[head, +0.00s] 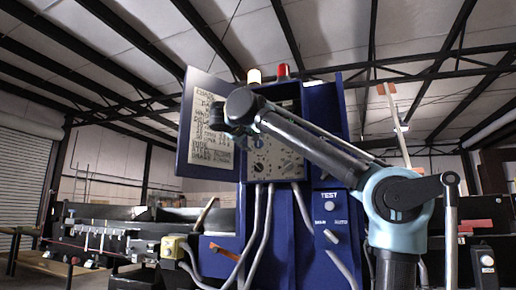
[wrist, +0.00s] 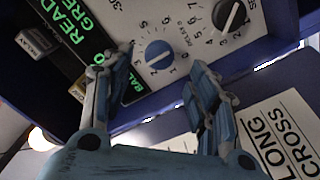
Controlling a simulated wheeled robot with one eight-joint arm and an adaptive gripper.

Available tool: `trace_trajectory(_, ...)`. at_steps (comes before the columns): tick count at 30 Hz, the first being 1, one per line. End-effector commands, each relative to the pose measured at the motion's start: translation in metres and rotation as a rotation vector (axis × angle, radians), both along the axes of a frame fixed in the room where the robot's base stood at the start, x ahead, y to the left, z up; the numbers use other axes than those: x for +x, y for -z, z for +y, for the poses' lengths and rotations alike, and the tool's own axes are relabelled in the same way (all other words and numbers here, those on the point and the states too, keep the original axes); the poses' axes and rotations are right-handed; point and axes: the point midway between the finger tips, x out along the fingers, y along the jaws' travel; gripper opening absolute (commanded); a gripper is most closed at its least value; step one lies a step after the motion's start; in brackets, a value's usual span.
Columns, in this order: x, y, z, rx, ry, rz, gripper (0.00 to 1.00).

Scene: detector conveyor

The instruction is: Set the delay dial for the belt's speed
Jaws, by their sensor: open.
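A light control panel (head: 275,158) with dials sits in the blue cabinet. In the wrist view a blue dial (wrist: 158,54) has a printed number scale around it; I cannot read its setting surely. A black dial (wrist: 230,14) is at upper right, with a "DELAY S" label between the two. My gripper (wrist: 158,62) is open, its fingertips on either side of the blue dial in the picture. Whether they touch it I cannot tell. In the head view my gripper (head: 226,125) is at the panel's upper left, partly hidden by my arm.
The open cabinet door (head: 206,125) at the left carries a text sheet. A green-lit display (wrist: 85,35) is beside the dials. Grey cables (head: 267,225) hang below the panel. A red lamp (head: 284,71) tops the cabinet. The conveyor (head: 100,232) is at left.

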Motion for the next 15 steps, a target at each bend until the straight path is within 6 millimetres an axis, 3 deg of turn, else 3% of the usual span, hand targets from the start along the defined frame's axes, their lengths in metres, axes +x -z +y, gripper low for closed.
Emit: trace_trajectory(15, 0.054, 0.000, -0.020, 0.000, 0.003, 0.000, 0.54)
